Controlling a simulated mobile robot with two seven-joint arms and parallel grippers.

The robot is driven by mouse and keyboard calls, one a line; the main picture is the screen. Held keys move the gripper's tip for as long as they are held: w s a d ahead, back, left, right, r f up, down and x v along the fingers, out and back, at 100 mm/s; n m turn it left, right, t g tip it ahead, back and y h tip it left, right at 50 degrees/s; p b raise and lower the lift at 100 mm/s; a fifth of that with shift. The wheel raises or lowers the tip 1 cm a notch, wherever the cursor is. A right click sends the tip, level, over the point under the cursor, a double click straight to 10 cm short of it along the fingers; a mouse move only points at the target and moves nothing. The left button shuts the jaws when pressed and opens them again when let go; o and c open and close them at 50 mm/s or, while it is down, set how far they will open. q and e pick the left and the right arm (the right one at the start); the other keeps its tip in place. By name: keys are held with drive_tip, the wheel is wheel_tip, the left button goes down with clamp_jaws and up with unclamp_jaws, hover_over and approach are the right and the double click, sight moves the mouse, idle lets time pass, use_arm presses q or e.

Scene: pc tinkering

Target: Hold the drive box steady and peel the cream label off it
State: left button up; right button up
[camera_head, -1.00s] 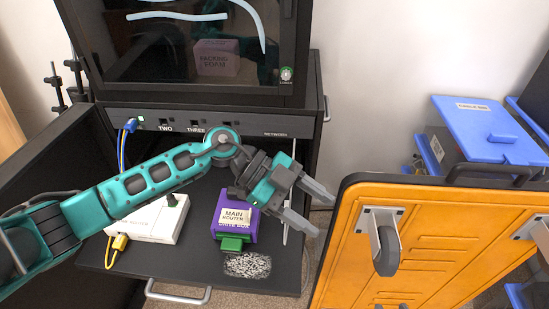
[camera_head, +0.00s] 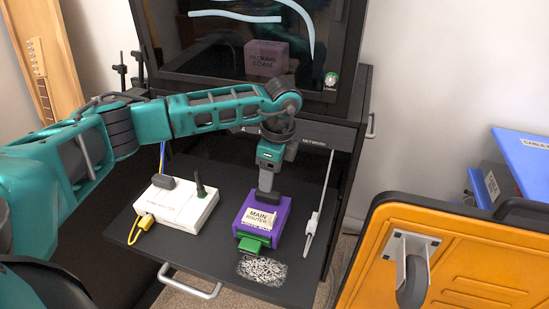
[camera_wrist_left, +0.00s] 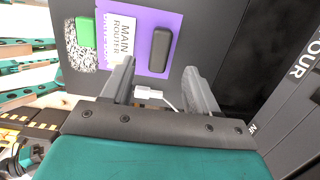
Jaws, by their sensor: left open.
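The purple drive box (camera_head: 280,222) sits on the pulled-out black shelf. A cream label (camera_head: 259,220) reading MAIN ROUTER is on its top. A green block (camera_head: 250,246) sticks out at its front. My left gripper (camera_head: 267,190) points down over the back of the box. In the left wrist view, the box (camera_wrist_left: 151,18), its cream label (camera_wrist_left: 122,38) and a dark oblong piece (camera_wrist_left: 160,48) on it lie beyond my left gripper's open fingers (camera_wrist_left: 157,78). The fingers are apart, with nothing seen gripped; contact with the piece cannot be told. My right gripper is out of view.
A white router (camera_head: 177,206) with a yellow plug (camera_head: 146,223) stands left of the box. A white cable end (camera_head: 312,223) lies along the shelf's right side. An orange panel (camera_head: 475,255) stands at right. The cabinet with a dark window (camera_head: 220,45) rises behind.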

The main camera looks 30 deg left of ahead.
use_arm(q)
drive_tip(key=f, duration=0.6)
drive_tip(key=shift+s+a+f+b, duration=0.1)
drive_tip(key=shift+a+f+b, duration=0.15)
drive_tip(key=shift+a+b, duration=0.1)
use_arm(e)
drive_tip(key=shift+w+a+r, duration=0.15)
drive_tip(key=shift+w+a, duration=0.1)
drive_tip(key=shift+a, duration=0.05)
use_arm(q)
drive_tip(key=shift+c, duration=0.4)
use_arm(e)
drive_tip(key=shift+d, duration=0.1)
use_arm(q)
drive_tip(key=shift+c, duration=0.8)
clamp_jaws()
drive_tip(key=shift+c, duration=1.7)
unclamp_jaws()
clamp_jaws()
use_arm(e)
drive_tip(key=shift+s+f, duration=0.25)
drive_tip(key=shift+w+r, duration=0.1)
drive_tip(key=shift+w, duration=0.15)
